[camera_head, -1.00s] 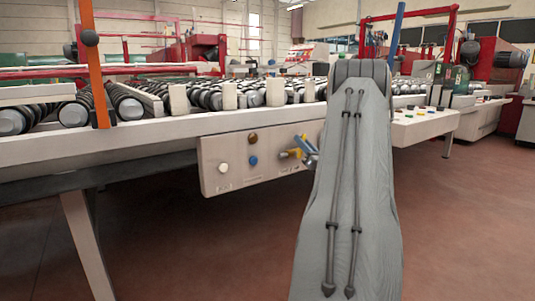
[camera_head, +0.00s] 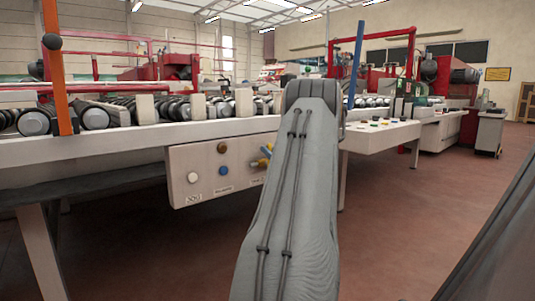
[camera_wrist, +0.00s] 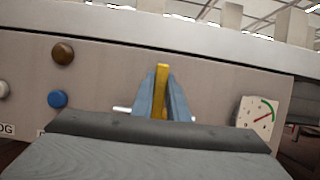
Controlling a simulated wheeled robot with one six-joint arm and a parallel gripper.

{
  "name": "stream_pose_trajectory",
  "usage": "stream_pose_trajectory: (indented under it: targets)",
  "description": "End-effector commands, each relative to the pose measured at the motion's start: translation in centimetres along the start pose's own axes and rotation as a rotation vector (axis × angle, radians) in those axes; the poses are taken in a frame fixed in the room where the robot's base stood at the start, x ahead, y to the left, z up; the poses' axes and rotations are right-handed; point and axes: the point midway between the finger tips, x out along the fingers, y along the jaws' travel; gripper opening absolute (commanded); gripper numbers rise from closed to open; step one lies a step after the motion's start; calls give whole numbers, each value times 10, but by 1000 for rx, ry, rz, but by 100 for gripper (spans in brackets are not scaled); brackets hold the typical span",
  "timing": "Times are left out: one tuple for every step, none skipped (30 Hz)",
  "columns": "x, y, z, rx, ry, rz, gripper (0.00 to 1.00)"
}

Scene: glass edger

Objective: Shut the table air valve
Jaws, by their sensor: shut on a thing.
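The table air valve's yellow handle (camera_wrist: 161,78) stands upright in the middle of the wrist view, in front of the pale control panel (camera_wrist: 214,75). My gripper (camera_wrist: 162,92) has its two blue-grey fingers shut on the handle, one on each side. Short silver pipe ends (camera_wrist: 121,109) show on both sides, behind the fingers. In the head view a bit of the yellow valve (camera_head: 259,162) shows at the right part of the panel (camera_head: 208,189). My arm hides the rest of it.
A brown knob (camera_wrist: 63,53), a blue button (camera_wrist: 57,99) and a white button (camera_head: 192,177) sit left of the valve. The roller table's edge (camera_head: 100,148) runs above. Open red floor (camera_head: 420,205) lies to the right.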

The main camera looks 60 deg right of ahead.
Motion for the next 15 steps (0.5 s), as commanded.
stream_pose_trajectory:
  targets:
    - [-1,0,-1,-1,1,-1,0]
    - [-1,0,-1,-1,1,-1,15]
    - [-1,0,-1,-1,1,-1,22]
    - [0,0,-1,-1,1,-1,27]
    - [0,0,-1,0,1,-1,32]
    - [0,1,-1,0,1,1,33]
    - [0,1,-1,0,1,1,33]
    - [0,1,-1,1,1,1,33]
    - [1,1,-1,1,1,1,33]
    - [1,1,-1,1,1,1,33]
    - [1,1,-1,1,0,1,33]
    - [1,1,-1,1,0,1,33]
    - [0,1,-1,1,0,1,33]
    - [0,1,0,1,1,1,33]
    - [-2,1,0,1,1,0,33]
